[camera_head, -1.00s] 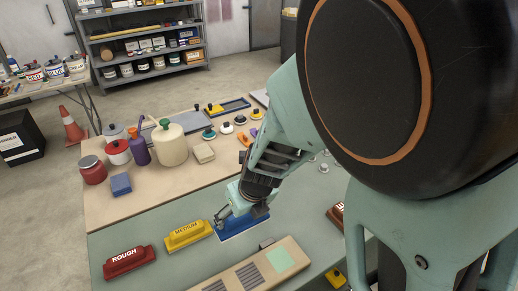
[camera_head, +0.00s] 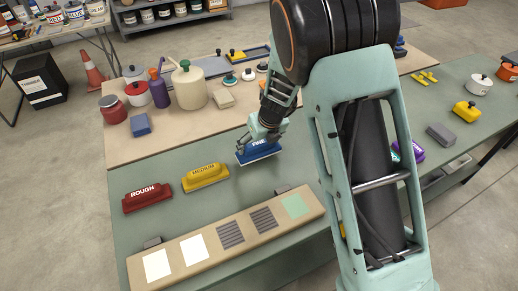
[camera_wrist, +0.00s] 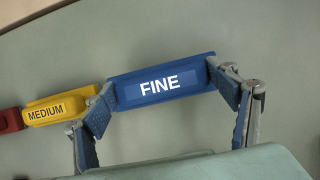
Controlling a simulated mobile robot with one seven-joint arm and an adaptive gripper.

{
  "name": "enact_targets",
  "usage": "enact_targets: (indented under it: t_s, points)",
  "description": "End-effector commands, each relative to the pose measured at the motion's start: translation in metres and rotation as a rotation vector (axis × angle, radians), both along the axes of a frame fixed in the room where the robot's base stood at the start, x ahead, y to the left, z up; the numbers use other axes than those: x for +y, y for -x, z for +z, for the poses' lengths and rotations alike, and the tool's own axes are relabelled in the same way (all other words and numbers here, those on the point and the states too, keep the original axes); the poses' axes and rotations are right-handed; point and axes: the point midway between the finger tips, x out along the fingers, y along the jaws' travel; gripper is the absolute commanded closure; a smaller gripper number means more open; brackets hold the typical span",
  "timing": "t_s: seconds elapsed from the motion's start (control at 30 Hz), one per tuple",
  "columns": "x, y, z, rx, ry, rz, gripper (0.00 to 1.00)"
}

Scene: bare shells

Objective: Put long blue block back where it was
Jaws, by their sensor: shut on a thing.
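The long blue block (camera_head: 262,154), labelled FINE, is at the right end of a row with the yellow MEDIUM block (camera_head: 205,178) and the red ROUGH block (camera_head: 148,198). My gripper (camera_head: 260,143) is shut on the blue block from above. In the wrist view my gripper (camera_wrist: 165,92) has one finger at each end of the blue block (camera_wrist: 160,84), with its label facing the camera. The yellow block (camera_wrist: 58,109) is just left of it there, apart from it. I cannot tell for sure whether the blue block touches the green tabletop.
A tan board (camera_head: 228,236) with white, striped and green patches lies in front of the row. Behind are a small blue block (camera_head: 141,124), a cream jug (camera_head: 190,88) and several pots. Green tabletop is bare around the row.

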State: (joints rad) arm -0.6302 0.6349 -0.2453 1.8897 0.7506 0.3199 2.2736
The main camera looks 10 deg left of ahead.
Motion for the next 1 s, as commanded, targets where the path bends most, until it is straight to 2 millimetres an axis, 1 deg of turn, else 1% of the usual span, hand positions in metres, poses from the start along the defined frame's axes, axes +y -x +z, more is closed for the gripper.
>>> enact_targets:
  t_s: [0.03,0.1,0.17,0.43,0.57,0.6,0.7,0.73,1.0]
  points:
    - [-0.001,0.000,-0.010,0.002,0.001,-0.003,0.40]
    - [-0.002,0.000,-0.022,0.003,0.001,-0.003,0.40]
    - [-0.001,0.000,-0.028,0.001,0.000,-0.003,0.40]
    - [0.000,0.000,-0.029,-0.001,0.000,-0.001,0.40]
    - [0.000,0.000,-0.034,0.000,0.000,-0.001,0.40]
    - [0.000,0.000,-0.033,-0.001,0.001,0.000,0.16]
    - [0.000,0.000,-0.033,0.000,0.000,0.000,0.05]
    - [0.000,0.000,-0.033,0.000,0.000,0.000,0.03]
    - [0.000,0.000,-0.032,0.000,0.000,0.000,0.03]
